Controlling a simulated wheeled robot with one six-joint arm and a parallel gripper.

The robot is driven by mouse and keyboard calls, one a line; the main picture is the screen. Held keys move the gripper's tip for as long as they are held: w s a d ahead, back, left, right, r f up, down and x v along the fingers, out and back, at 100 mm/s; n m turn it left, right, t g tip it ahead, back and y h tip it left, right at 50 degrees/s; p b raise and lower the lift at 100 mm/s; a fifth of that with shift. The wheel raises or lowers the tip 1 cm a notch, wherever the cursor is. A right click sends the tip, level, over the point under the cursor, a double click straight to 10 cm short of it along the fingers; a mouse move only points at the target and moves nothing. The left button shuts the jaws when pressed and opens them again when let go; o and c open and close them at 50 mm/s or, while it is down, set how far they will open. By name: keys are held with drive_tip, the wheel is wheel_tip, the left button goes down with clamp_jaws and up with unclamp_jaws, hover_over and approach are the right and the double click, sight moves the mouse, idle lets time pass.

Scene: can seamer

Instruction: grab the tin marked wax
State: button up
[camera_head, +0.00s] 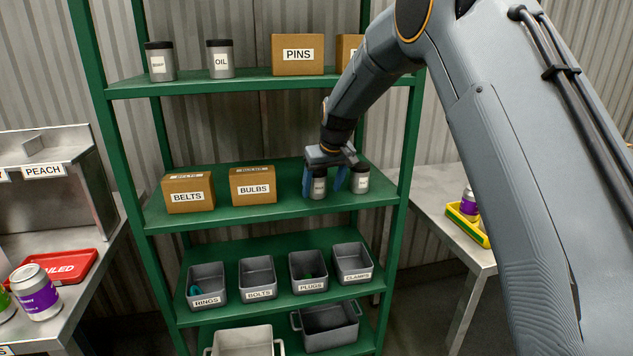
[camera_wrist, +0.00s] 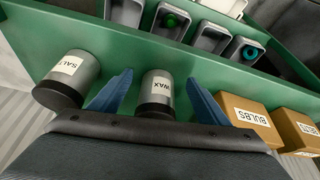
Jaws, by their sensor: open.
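The tin marked WAX (camera_wrist: 160,90) is a grey can with a dark lid and a white label. In the head view the tin (camera_head: 318,186) stands on the green shelf (camera_head: 230,219), to the right of the BULBS box. My gripper (camera_head: 325,182) is open, with one blue finger on each side of this tin. In the wrist view my gripper (camera_wrist: 158,92) has the tin between its fingers, with gaps visible at both sides. A second tin, marked SALT (camera_wrist: 72,75), stands close beside one finger; in the head view it (camera_head: 360,180) is just right of the gripper.
The BULBS box (camera_head: 253,186) and BELTS box (camera_head: 188,190) stand to the left on the same shelf. The upper shelf (camera_head: 255,85) holds an OIL tin, another tin and boxes. Labelled bins such as PLUGS (camera_head: 308,273) sit below. A green post (camera_head: 406,160) rises at the right.

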sight(316, 180)
drive_tip(key=w, duration=0.1)
drive_tip(key=w+a+p, duration=0.1)
drive_tip(key=w, duration=0.1)
drive_tip(key=w+a, duration=0.1)
drive_tip(key=shift+w, duration=0.35)
drive_tip(key=shift+w+a+f+p, duration=0.1)
drive_tip(key=shift+f+p, duration=0.45)
drive_tip(key=c, duration=1.2)
drive_tip(key=shift+c, duration=0.2)
drive_tip(key=shift+r+b, duration=0.15)
drive_tip(key=shift+b, duration=0.25)
